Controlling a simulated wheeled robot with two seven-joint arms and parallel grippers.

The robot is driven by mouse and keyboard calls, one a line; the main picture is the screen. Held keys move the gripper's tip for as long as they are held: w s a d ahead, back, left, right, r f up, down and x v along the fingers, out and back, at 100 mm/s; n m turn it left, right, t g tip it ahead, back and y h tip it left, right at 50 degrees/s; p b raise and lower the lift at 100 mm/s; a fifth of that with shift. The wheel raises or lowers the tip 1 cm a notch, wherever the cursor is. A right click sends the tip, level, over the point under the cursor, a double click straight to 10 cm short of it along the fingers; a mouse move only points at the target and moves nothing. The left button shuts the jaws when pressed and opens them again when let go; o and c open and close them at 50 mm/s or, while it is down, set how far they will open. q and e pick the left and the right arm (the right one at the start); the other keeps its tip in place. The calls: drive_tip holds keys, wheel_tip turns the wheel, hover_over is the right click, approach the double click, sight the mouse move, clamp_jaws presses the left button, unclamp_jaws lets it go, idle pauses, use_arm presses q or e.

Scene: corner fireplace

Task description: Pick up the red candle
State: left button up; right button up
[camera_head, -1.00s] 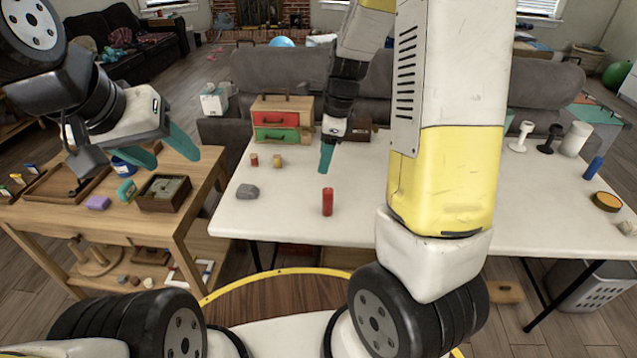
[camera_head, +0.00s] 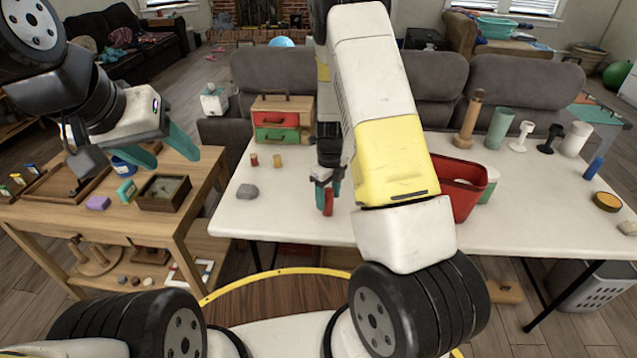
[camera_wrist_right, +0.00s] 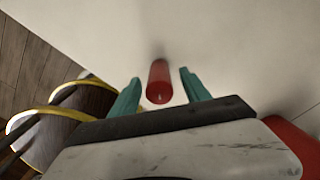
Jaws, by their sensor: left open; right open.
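The red candle (camera_head: 328,202) stands upright on the white table (camera_head: 290,225), near its front edge. My right gripper (camera_head: 327,196) points down over it, and its teal fingers partly hide the candle in the head view. In the right wrist view the candle (camera_wrist_right: 159,82) is between the two open fingers of my right gripper (camera_wrist_right: 157,90), with a gap on both sides. My left gripper (camera_head: 168,150) is open and empty at the left, above the wooden side table.
A red container (camera_head: 458,187) stands right of my right arm. A grey stone (camera_head: 247,191), two small cylinders and a box with red and green drawers (camera_head: 275,127) are left of the candle. The wooden side table (camera_head: 120,218) holds several small items.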

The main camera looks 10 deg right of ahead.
drive_tip(key=shift+f, duration=0.45)
clamp_jaws()
